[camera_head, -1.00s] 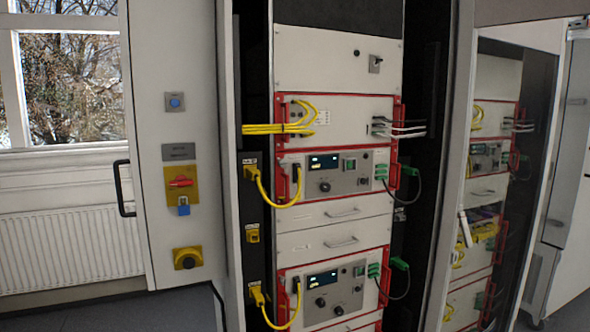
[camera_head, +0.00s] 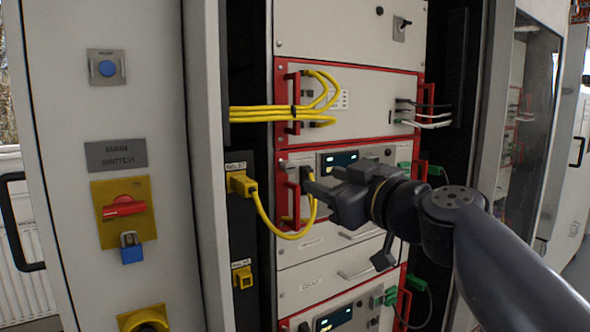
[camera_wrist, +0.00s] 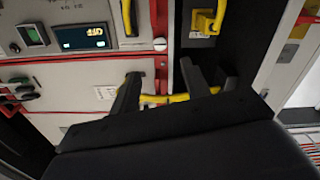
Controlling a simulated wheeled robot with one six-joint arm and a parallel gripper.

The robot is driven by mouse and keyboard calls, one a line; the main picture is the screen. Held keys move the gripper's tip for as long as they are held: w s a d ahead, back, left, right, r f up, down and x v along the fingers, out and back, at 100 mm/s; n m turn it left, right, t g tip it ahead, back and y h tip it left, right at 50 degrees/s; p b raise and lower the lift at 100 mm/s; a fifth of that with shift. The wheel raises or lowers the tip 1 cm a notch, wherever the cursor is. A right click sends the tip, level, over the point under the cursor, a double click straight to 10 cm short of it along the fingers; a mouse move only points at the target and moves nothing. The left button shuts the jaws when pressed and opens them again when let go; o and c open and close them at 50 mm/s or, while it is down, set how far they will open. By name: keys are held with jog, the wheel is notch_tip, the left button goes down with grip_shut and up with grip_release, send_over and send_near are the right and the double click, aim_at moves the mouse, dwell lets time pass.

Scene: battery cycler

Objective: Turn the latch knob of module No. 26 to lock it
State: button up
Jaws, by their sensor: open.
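My gripper (camera_head: 308,182) is in front of the upper display module (camera_head: 296,166), at its left red handle and the looped yellow cable (camera_head: 268,222). The jaws are apart. In the wrist view my gripper (camera_wrist: 160,88) shows both dark fingers, with a yellow cable (camera_wrist: 165,98) and a red rail (camera_wrist: 162,75) between or behind them; contact cannot be told. A small round pale knob or screw (camera_wrist: 160,44) shows beyond the fingers. I cannot read No. 26 on any module or tell which knob is its latch. My arm hides much of the upper display module's front.
A yellow plug (camera_head: 241,184) sits in the dark strip left of the modules. Yellow cables (camera_head: 270,113) cross the module above. A lower display module (camera_head: 335,318) is below. The cabinet door (camera_head: 150,280) with its main switch (camera_head: 123,205) stands at left.

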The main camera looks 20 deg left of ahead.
aim_at(291, 169)
jog(key=p+x, duration=0.3)
jog(key=x, duration=0.5)
jog(key=shift+w+a+r, duration=0.1)
jog(key=shift+w+a, duration=0.05)
jog(key=shift+w+a+p, duration=0.4)
jog(key=shift+w+a, duration=0.1)
jog(key=shift+a, duration=0.05)
grip_shut()
